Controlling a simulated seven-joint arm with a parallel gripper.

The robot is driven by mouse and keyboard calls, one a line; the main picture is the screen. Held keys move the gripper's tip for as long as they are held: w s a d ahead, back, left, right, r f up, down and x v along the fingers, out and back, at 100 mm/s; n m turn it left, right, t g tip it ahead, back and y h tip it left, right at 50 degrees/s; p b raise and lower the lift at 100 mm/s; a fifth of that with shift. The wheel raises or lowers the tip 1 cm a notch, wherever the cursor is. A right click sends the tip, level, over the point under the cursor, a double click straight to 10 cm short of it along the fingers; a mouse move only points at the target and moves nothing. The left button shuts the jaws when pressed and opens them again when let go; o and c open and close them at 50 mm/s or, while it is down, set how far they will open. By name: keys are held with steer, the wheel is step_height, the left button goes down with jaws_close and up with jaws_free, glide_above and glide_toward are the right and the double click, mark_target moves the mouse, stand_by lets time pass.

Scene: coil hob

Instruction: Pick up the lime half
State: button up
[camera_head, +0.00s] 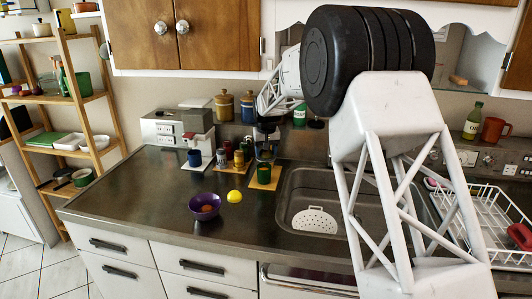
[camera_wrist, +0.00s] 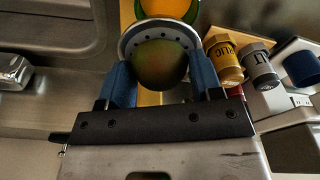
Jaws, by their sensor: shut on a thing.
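My gripper (camera_wrist: 162,80) has its two blue fingers on either side of a rounded dark olive-green thing, which looks like the lime half (camera_wrist: 160,64). It is shut on this thing. A grey ring with small holes (camera_wrist: 127,46) shows around the far side of the lime half; I cannot tell whether they touch. In the head view my gripper (camera_head: 267,142) is small and dark, above the counter just behind a green cup (camera_head: 264,174). The lime half cannot be made out there.
The green cup stands on a yellow board (camera_head: 257,184), with several spice jars (camera_head: 222,158) to its left. A yellow lemon (camera_head: 234,196) and a purple bowl (camera_head: 205,206) lie in front. The sink (camera_head: 290,190) is to the right.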

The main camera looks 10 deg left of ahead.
steer(key=shift+r, duration=1.6)
steer(key=s+d, duration=0.3)
steer(key=s, duration=0.4)
steer(key=s+d+r, duration=0.1)
steer(key=s+d, duration=0.2)
steer(key=s, duration=0.4)
steer(key=shift+s+r, duration=0.25)
steer(key=shift+s, duration=0.15)
steer(key=s+a, duration=0.5)
steer(key=a, duration=0.5)
steer(key=s+a, duration=0.6)
steer(key=a, duration=0.3)
steer(key=shift+s+a+r, duration=0.15)
steer(key=shift+a+r, duration=0.1)
steer(key=shift+a, duration=0.15)
steer(key=shift+f, duration=0.2)
steer(key=shift+f, duration=2.85)
